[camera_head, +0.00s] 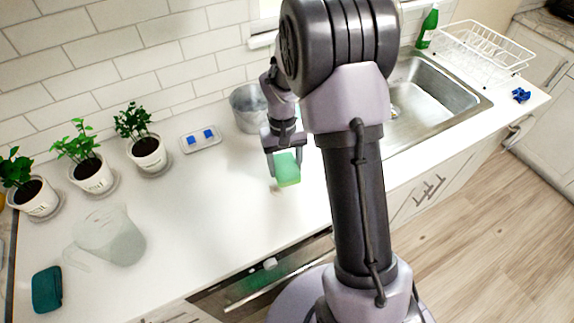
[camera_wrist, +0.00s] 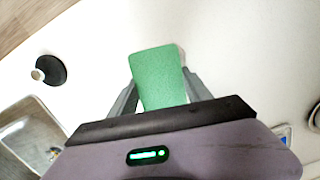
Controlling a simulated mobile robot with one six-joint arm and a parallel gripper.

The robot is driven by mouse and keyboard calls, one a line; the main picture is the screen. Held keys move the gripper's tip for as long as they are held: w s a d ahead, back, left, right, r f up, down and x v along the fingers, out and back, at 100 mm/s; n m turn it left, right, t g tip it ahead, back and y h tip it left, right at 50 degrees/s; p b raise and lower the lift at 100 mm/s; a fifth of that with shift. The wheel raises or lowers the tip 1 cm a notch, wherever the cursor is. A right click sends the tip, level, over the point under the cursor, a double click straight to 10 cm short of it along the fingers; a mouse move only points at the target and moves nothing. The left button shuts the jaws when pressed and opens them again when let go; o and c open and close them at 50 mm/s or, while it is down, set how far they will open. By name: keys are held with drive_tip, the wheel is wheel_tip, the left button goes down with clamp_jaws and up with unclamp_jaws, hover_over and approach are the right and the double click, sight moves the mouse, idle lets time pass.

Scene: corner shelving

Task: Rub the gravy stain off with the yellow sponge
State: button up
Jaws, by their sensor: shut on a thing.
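My gripper (camera_head: 284,160) is over the middle of the white counter, pointing down. It is shut on a green sponge (camera_head: 287,170); no yellow sponge shows. In the wrist view the green sponge (camera_wrist: 160,78) sits between the two grey fingers and sticks out past their tips. The sponge is at or just above the counter; I cannot tell whether it touches. A faint tan mark (camera_head: 275,191) shows on the counter just below-left of the sponge in the head view; I cannot tell for sure that it is the gravy stain. No clear stain shows in the wrist view.
A metal pot (camera_head: 243,101) stands behind my gripper, and a sink (camera_head: 440,98) is to the right. Potted plants (camera_head: 148,155), a small tray (camera_head: 201,143), a clear pitcher (camera_head: 112,237) and a teal item (camera_head: 47,290) are left. The counter between is clear.

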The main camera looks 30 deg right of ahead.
sight(286, 167)
drive_tip(key=shift+r+p, duration=1.25)
drive_tip(key=shift+r, duration=0.6)
drive_tip(key=shift+s+f, duration=0.1)
